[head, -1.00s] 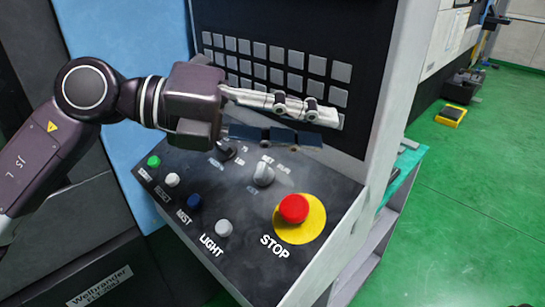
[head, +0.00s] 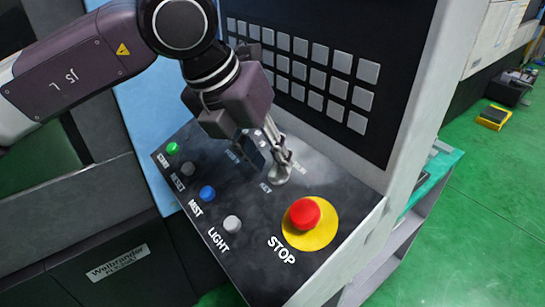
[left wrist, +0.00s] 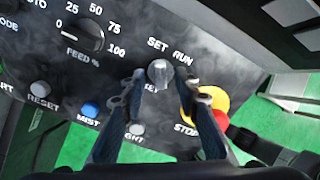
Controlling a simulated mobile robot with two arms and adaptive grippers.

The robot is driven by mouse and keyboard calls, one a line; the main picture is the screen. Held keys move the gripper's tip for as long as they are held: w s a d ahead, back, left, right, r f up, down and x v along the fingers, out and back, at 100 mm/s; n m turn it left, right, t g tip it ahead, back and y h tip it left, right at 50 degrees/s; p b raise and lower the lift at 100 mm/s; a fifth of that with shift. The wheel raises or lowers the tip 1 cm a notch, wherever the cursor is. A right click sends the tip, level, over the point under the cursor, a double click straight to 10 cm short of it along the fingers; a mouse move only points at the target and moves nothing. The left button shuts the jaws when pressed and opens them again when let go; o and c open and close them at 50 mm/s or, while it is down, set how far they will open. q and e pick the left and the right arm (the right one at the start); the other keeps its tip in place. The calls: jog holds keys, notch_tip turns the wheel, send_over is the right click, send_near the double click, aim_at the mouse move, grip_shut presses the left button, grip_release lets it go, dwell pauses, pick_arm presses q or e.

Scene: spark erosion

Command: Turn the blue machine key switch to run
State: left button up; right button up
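The key switch is a silver-grey knob (left wrist: 159,74) on the dark sloping panel, below the words SET and RUN in the left wrist view. In the head view the key switch (head: 277,177) is partly hidden by my left gripper (head: 268,163). In the left wrist view the two fingers of my left gripper (left wrist: 160,78) reach down on either side of the knob, with a small gap visible on each side. The gripper is open and holds nothing. I cannot tell which word the knob points to. My right gripper is not in view.
A red stop button on a yellow disc (head: 306,219) is close to the right of the switch. Green, grey, blue and white buttons (head: 207,193) line the panel's left edge. A black feed dial (left wrist: 82,37) lies left of the switch. Keypad rows (head: 316,78) stand behind.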

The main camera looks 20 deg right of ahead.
pick_arm(q)
jog(key=shift+x, duration=0.75)
grip_shut()
